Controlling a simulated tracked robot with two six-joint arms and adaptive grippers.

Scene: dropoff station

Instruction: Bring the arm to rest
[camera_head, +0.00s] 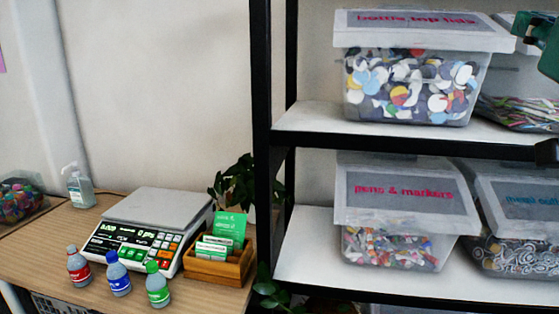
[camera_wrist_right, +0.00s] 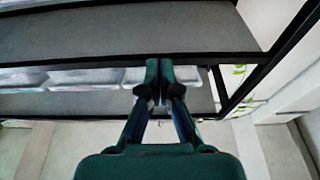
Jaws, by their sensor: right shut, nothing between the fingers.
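My right gripper (camera_head: 535,28) shows only in part at the top right edge of the head view, in front of the upper shelf. In the right wrist view the right gripper (camera_wrist_right: 159,85) has its green fingers together, shut and empty. A dark shelf edge and a grey shelf surface show beyond the fingertips there. I cannot tell whether the fingers touch the shelf. My left gripper is not in view.
A black-framed shelf (camera_head: 310,120) holds lidded bins of bottle top lids (camera_head: 415,85) and pens and markers (camera_head: 400,195). At left, a wooden table (camera_head: 210,294) bears a scale (camera_head: 150,235), several small bottles, a wooden card box (camera_head: 220,268) and a pump bottle (camera_head: 80,188).

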